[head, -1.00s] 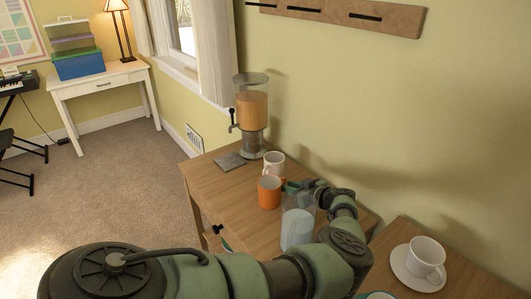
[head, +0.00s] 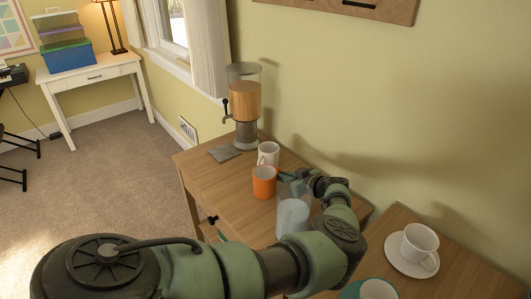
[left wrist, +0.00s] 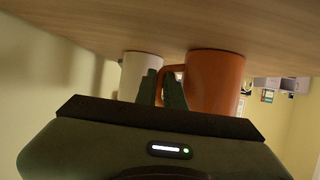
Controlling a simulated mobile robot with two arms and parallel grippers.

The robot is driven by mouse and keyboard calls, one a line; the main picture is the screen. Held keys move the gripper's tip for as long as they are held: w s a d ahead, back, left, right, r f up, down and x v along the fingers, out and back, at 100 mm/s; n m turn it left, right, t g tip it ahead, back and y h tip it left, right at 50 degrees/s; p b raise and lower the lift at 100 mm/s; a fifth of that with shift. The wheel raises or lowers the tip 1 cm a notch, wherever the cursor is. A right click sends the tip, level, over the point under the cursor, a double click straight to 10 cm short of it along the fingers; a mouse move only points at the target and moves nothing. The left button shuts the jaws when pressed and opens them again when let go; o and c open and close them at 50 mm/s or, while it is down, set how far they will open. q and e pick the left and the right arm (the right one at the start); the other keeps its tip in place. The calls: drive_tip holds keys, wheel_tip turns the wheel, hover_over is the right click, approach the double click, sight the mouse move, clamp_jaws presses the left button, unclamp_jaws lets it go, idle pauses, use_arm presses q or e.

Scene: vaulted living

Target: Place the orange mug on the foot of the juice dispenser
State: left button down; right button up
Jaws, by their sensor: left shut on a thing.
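The orange mug (head: 264,183) is upright on the wooden table, in front of the white mug (head: 268,153). The juice dispenser (head: 244,100) stands behind both, against the wall, with orange juice inside. Its grey flat foot (head: 224,153) lies at its front left, under the tap, and is bare. My left gripper (head: 284,175) is at the right side of the orange mug, shut on its handle. In the left wrist view, which is upside down, the fingers close at the handle of the orange mug (left wrist: 216,82); the white mug (left wrist: 138,76) is beside it. My right gripper is not in view.
The wooden table's left front (head: 205,178) is clear.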

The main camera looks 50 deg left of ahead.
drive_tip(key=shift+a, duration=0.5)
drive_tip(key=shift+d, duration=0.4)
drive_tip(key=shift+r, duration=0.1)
